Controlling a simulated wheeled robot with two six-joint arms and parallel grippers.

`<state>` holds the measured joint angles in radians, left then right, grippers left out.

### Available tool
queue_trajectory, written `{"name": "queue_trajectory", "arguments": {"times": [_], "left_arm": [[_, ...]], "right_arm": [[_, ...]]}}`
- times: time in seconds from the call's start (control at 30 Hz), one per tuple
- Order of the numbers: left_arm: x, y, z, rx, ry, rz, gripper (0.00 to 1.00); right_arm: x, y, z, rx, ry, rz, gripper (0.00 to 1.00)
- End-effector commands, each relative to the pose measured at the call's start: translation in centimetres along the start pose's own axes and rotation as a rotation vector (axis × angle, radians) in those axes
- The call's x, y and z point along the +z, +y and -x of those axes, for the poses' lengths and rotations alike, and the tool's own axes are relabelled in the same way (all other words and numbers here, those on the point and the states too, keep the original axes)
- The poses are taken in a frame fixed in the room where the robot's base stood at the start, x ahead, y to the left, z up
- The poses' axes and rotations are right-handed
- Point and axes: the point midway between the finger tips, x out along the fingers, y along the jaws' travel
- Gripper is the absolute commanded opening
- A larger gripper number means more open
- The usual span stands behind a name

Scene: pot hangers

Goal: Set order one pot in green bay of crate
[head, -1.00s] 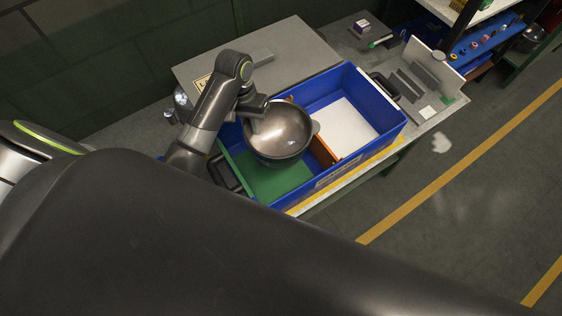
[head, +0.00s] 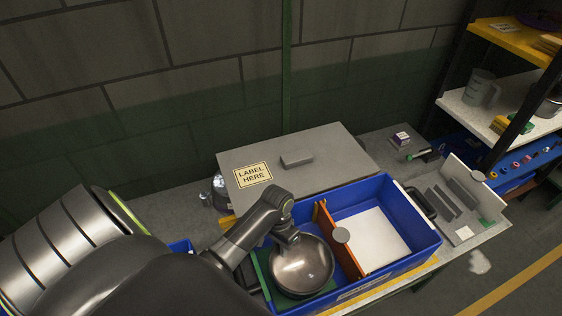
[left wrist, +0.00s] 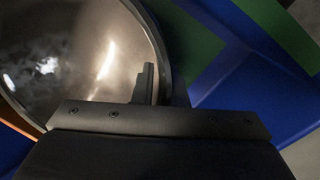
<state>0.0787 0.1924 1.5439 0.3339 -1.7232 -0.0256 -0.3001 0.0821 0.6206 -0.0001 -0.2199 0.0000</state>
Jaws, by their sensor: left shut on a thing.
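A round shiny metal pot (head: 302,268) is within the outline of the green bay (head: 263,263) of the blue crate (head: 424,214). I cannot tell whether it touches the bay floor. Its grey round-ended handle (head: 342,236) overlaps the orange divider (head: 325,225). My left gripper (head: 288,238) is shut on the pot's rim at its far left side. In the left wrist view the pot's inside (left wrist: 75,55) fills the left, with a finger (left wrist: 145,84) inside the rim. Green and blue crate surfaces show at the right. My right gripper is not in view.
The bay right of the divider holds a white panel (head: 370,240). A grey box with a label (head: 325,150) stands behind the crate. Shelves (head: 500,110) stand at the far right.

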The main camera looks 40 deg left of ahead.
Motion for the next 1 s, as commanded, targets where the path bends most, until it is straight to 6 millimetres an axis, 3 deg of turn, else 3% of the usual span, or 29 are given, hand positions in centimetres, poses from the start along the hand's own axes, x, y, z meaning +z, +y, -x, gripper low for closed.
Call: {"name": "queue_trajectory", "arguments": {"times": [0.23,0.63,0.67,0.8,1.0], "left_arm": [[-0.3,-0.2,-2.0,0.001,0.000,-0.001,0.00],[-0.3,-0.3,-2.4,0.001,0.002,-0.001,0.00],[-0.3,-0.3,-2.5,0.000,0.000,0.000,0.15],[-0.3,-0.3,-2.5,0.000,0.000,0.000,0.33],[-0.2,-0.3,-2.5,0.000,0.000,0.000,0.34]], "right_arm": [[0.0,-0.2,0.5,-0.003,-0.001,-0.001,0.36],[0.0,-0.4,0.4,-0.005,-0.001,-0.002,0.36],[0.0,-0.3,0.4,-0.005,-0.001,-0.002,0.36],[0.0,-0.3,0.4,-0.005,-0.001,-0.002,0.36],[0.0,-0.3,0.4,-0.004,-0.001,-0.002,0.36]]}}
